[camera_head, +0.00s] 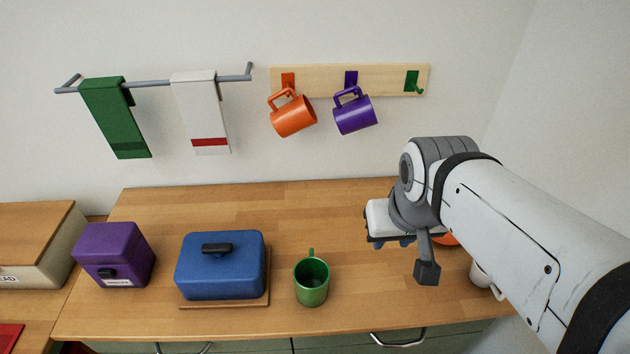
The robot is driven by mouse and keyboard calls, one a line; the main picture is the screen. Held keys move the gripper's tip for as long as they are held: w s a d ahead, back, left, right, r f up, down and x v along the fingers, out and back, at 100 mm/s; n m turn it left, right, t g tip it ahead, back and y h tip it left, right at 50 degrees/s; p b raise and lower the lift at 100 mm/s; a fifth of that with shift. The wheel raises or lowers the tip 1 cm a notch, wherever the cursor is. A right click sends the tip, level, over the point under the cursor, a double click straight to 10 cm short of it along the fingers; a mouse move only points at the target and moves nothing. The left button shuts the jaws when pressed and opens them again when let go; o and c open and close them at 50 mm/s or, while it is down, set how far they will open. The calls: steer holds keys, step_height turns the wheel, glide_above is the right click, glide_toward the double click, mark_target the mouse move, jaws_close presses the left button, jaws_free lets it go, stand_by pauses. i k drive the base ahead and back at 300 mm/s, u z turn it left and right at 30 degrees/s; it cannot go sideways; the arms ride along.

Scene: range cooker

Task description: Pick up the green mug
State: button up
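The green mug (311,284) stands upright on the wooden counter, right of the blue box. Its handle points toward the wall. My gripper (392,242) is to the right of the mug and apart from it, pointing down over the counter. The fingers are mostly hidden under the white gripper body, so I cannot see whether they are open or shut. No held object shows.
A blue lidded box (220,268) and a purple box (115,254) stand left of the mug. An orange mug (293,117) and a purple mug (355,114) hang from the wall rack (390,80); its green hook is empty. Objects behind my arm are partly hidden.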

mark_target(311, 274)
steer(key=u, duration=0.05)
steer(key=k, duration=0.5)
steer(key=z, duration=0.5)
steer(key=k, duration=0.9)
steer(key=u, duration=0.9)
steer(key=i, duration=1)
steer(key=u, duration=0.05)
